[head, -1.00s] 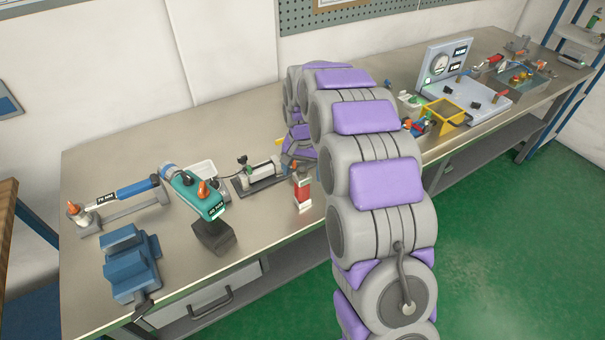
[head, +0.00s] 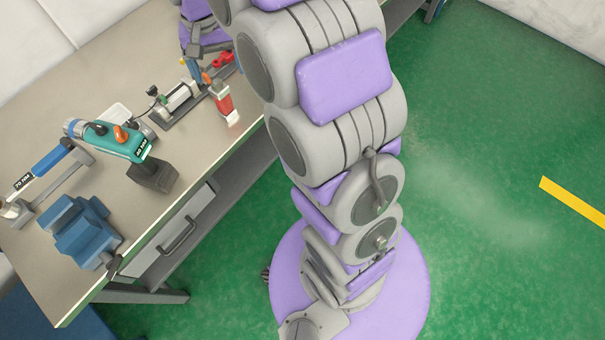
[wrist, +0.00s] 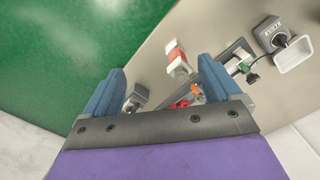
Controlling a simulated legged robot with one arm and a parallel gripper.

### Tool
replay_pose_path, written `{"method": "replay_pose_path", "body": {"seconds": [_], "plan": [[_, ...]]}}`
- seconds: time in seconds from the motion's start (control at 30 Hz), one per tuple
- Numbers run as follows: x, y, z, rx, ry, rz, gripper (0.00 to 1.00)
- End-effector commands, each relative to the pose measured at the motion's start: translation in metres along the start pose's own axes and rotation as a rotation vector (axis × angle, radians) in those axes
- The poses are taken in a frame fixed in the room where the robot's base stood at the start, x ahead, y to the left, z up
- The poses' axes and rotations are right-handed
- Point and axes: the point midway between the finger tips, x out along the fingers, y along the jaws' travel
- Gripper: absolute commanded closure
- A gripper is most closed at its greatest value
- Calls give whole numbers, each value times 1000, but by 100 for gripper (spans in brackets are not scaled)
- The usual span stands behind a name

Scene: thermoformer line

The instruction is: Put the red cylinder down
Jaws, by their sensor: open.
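The red cylinder (head: 222,100) has white ends and stands on the workbench (head: 95,90) near its front edge, beside a grey clamp fixture. In the wrist view the red cylinder (wrist: 176,57) shows ahead of my gripper (wrist: 162,72), within the gap between its blue fingers but past their tips. The fingers are spread apart with nothing between them, and the cylinder appears clear of both. In the head view my wrist comes down over the bench just behind the cylinder; the fingertips are hard to make out there.
The clamp fixture (head: 180,98) stands left of the cylinder. Farther left are a teal drill (head: 120,142), a blue vise (head: 80,232) and a blue-handled tool (head: 50,160). Small red and orange parts (wrist: 183,103) lie near my fingers. The bench edge borders open green floor (head: 480,150).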

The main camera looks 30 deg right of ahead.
Motion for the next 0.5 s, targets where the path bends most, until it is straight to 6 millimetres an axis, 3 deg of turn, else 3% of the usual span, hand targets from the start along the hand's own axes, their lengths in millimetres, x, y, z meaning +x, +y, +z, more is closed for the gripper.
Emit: {"method": "replay_pose_path", "body": {"seconds": [0.03, 0.2, 0.5], "plan": [[-7, 8, 21, -23, -6, 2, 9], [-16, 30, 84, -102, -31, 10, 9], [-12, 74, 199, -233, -73, 21, 9]]}}
